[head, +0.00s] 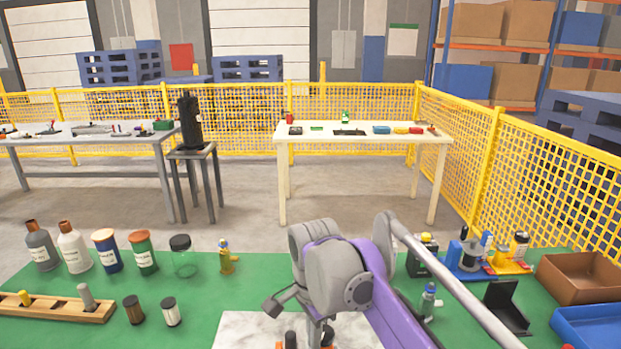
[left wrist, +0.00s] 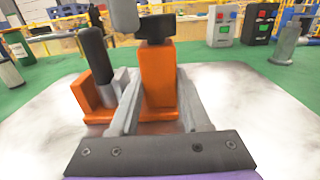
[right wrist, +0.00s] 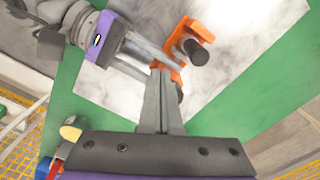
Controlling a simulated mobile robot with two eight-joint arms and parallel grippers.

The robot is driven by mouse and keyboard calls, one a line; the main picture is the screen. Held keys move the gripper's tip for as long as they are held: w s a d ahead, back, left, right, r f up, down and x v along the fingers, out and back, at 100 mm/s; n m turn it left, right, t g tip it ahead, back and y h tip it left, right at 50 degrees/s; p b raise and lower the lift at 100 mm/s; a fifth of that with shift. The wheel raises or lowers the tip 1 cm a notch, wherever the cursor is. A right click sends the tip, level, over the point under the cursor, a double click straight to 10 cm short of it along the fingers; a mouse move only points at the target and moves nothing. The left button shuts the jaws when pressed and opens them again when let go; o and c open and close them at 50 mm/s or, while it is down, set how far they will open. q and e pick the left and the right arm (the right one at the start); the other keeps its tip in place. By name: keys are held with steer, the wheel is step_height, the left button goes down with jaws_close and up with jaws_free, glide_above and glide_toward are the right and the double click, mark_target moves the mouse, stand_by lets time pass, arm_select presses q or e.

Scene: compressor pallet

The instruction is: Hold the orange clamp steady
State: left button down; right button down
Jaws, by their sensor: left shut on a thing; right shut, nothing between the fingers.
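The orange clamp (left wrist: 158,78) with black handles stands on a white marble-like slab (left wrist: 245,120). In the left wrist view my left gripper (left wrist: 160,100) has its grey fingers on either side of the clamp's taller orange block and is shut on it. The right wrist view shows the clamp (right wrist: 182,38) from above, with the left gripper reaching it from the left. My right gripper (right wrist: 160,75) is shut and empty, its tips pointing at the clamp; I cannot tell whether they touch. In the head view the clamp is mostly cut off by the bottom edge.
The green table (head: 225,290) bears several bottles and a wooden peg board (head: 55,308) at left. A small bottle (head: 428,300), a black stand (head: 507,308), a brown box (head: 585,275) and a blue tray (head: 590,328) stand at right. Yellow fencing lies beyond.

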steer(key=shift+w+d, duration=0.15)
steer(key=shift+w, duration=0.15)
stand_by(0.4)
steer(key=shift+w, duration=0.2)
steer(key=shift+w+a, duration=0.55)
steer(key=shift+w, duration=0.35)
stand_by(0.4)
steer(key=shift+a, duration=0.1)
step_height(320, 180, up, 6)
steer(key=shift+a, duration=0.35)
stand_by(0.4)
